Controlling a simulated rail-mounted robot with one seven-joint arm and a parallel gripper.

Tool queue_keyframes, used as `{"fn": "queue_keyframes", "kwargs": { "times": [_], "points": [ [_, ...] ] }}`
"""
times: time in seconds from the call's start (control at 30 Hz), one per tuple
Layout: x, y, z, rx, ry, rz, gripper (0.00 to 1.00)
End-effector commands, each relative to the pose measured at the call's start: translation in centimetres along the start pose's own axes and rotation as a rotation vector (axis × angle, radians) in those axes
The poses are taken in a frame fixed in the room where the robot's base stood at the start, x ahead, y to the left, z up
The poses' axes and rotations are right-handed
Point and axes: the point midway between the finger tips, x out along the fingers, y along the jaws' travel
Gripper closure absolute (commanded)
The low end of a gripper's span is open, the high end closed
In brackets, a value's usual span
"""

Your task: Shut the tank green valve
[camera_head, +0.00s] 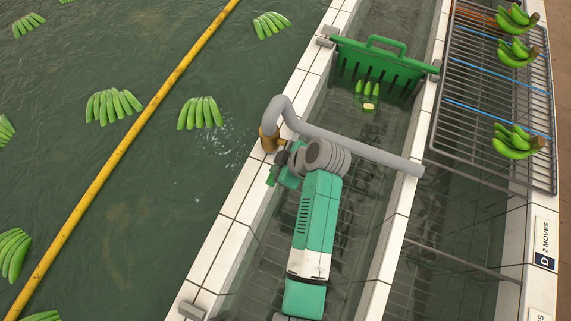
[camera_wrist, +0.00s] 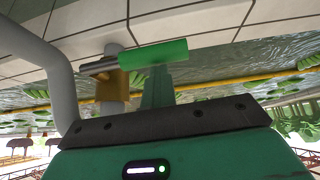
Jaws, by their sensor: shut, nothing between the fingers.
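The tank valve has a brass body (camera_head: 268,138) on the end of a bent grey pipe at the tank's tiled edge. The body (camera_wrist: 112,88) also shows in the wrist view. Its green lever handle (camera_wrist: 153,52) lies level across the wrist view on a metal shank; in the head view, the handle (camera_head: 271,179) points toward the bottom, along the tiled edge. My gripper (camera_head: 282,178) is beside the handle. Its shut green fingers (camera_wrist: 157,90) hold nothing and reach up to the handle in the wrist view. I cannot tell whether they touch it.
The grey pipe (camera_head: 350,148) crosses the channel close to my arm. A green gate (camera_head: 380,68) stands farther up the channel. Banana bunches (camera_head: 200,112) float in the tank beside a yellow boom (camera_head: 125,150). A wire rack (camera_head: 480,110) with bananas is at right.

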Motion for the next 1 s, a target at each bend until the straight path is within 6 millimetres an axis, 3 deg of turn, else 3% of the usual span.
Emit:
{"fn": "queue_keyframes", "kwargs": {
  "times": [0.1, 0.33, 0.53, 0.8, 1.0],
  "points": [
    [0.9, -0.5, 1.0, 0.01, -0.015, -0.01, 1.0],
    [0.3, -0.5, 0.5, 0.01, -0.015, -0.011, 1.0],
    [-3.8, 0.0, -3.2, 0.004, -0.005, -0.001, 1.0],
    [-10.2, 0.2, -2.7, 0.003, -0.002, 0.001, 1.0],
    [-12.5, 0.3, -2.8, 0.003, -0.002, 0.0, 1.0]
  ]
}}
